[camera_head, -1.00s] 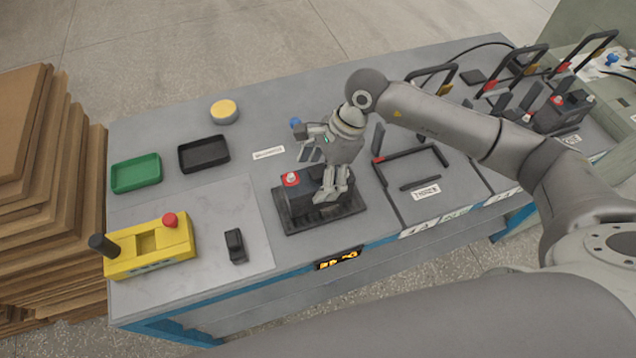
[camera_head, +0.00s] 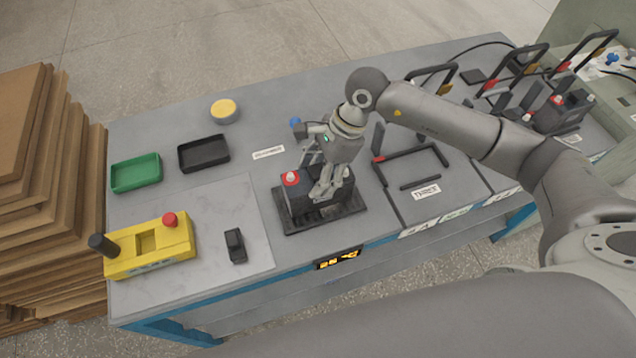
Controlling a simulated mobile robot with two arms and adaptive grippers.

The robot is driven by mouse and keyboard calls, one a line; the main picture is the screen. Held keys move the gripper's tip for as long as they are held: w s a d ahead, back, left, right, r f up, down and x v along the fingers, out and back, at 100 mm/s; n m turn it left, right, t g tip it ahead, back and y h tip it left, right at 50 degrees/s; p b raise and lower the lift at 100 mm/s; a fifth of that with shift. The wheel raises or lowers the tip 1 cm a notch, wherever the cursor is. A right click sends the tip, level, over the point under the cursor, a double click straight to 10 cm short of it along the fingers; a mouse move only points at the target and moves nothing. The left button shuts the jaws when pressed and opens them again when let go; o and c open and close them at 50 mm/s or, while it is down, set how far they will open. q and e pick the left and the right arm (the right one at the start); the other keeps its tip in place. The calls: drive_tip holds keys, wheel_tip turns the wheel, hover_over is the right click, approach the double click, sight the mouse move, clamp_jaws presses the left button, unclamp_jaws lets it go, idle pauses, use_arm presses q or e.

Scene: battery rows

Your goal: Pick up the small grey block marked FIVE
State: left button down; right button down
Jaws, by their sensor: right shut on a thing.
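A small dark grey block (camera_head: 299,203) with a red terminal cap on its top left sits on a black tray-like base (camera_head: 292,228) near the table's front edge. No FIVE marking can be read on it. My right gripper (camera_head: 321,194) points down at the block's top and is shut on it, with fingers partly covering its middle and right side. I cannot tell whether the block is clear of the base. My left gripper is not in view.
A yellow box (camera_head: 152,262) with a red button, a small black piece (camera_head: 235,245), a green tray (camera_head: 136,173) and a black tray (camera_head: 203,153) lie to the left. A slot labelled THREE (camera_head: 425,191) is to the right. Black-handled frames (camera_head: 520,70) stand further right.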

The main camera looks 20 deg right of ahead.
drive_tip(key=shift+w+r, duration=0.15)
drive_tip(key=shift+r, duration=0.05)
